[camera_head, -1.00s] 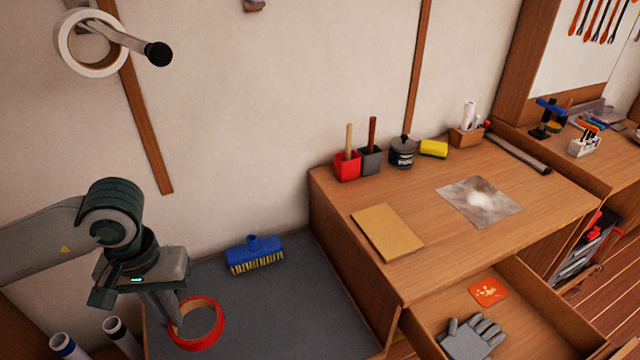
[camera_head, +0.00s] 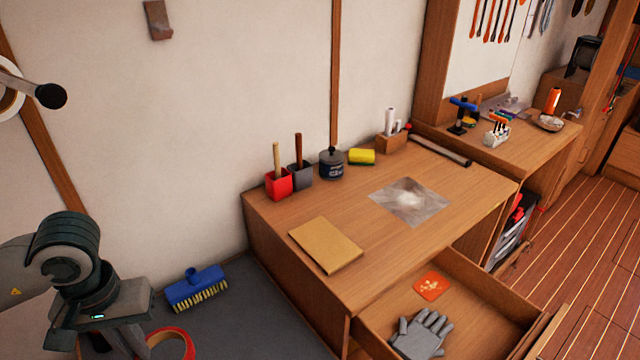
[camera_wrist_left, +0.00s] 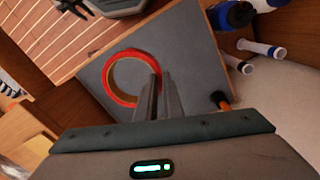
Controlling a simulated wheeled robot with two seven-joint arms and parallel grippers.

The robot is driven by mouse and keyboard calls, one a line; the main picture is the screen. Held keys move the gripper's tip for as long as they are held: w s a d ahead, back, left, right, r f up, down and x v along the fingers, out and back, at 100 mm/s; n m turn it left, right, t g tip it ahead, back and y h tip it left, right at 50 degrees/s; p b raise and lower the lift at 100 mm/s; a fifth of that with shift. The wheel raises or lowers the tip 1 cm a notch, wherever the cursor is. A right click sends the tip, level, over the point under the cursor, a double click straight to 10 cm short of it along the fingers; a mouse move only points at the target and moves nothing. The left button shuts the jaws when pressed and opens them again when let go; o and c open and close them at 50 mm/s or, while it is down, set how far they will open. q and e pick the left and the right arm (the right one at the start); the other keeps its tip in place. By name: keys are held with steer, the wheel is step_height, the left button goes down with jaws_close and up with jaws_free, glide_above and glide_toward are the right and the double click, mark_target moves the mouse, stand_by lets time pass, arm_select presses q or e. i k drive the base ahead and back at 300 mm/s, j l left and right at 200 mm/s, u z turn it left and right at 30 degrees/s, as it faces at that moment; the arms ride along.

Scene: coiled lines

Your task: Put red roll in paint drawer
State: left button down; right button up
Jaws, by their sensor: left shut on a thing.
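The red roll (camera_head: 180,332) is a red ring of tape at the bottom left of the head view, partly cut off by the frame edge. My left gripper (camera_head: 138,345) is shut on its rim. In the left wrist view the fingers (camera_wrist_left: 158,98) pinch one side of the red roll (camera_wrist_left: 108,78), over a grey surface. I cannot tell its height above that surface. The open drawer (camera_head: 462,308) under the workbench holds an orange card with a pale splash mark (camera_head: 431,286) and a grey glove (camera_head: 420,335). My right gripper is not in view.
A blue brush (camera_head: 196,288) lies on the grey surface (camera_head: 255,315) near the roll. The wooden workbench (camera_head: 370,265) stands between the roll and the drawer, with a tan sheet (camera_head: 325,245) on top. Bare drawer floor shows around the card and glove.

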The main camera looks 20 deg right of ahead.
mark_target(485, 325)
steer(key=z, duration=2.2)
